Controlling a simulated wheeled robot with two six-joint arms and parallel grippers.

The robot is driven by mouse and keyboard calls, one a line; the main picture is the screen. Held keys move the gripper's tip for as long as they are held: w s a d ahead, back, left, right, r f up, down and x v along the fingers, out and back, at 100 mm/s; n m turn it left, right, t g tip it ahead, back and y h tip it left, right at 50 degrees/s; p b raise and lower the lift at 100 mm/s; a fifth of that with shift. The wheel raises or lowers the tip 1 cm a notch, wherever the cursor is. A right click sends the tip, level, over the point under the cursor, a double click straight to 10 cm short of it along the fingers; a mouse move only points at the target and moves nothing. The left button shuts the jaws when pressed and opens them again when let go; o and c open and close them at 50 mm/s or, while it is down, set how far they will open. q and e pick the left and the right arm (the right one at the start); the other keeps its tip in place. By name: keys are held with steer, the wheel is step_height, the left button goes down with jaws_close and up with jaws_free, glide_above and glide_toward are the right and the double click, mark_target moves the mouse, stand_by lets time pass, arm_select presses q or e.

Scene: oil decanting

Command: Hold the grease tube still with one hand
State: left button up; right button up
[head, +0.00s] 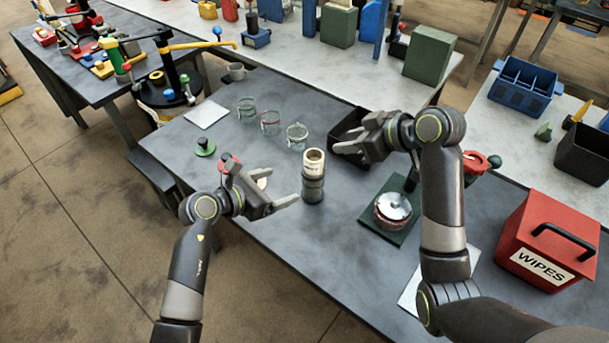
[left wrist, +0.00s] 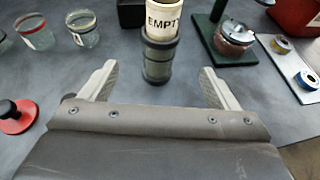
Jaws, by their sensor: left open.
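The grease tube appears to be the upright cylinder on the table, with a cream upper part (head: 314,160) and a dark greenish lower part with dark bands (head: 313,187). In the left wrist view the tube (left wrist: 158,60) stands ahead, and its cream part reads "EMPTY". My left gripper (head: 292,187) is open just left of the tube, its fingers pointing at it. In the left wrist view its fingertips (left wrist: 157,68) are spread either side of the tube's lower part, with gaps and no contact visible. My right gripper (head: 343,138) looks open and empty, above and right of the tube.
Several glass jars (head: 270,122) stand behind the tube. A black bin (head: 349,128) is partly hidden by my right gripper. A green stand (head: 384,228) with a metal-lidded jar and a red wipes box (head: 545,240) are to the right.

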mark_target(318, 173)
arm_select(q)
steer(key=x, duration=1.4)
steer(key=shift+w+d, duration=0.25)
steer(key=shift+d, duration=0.1)
steer(key=shift+f, duration=0.1)
steer(key=c, duration=1.3)
steer(key=shift+o, duration=0.2)
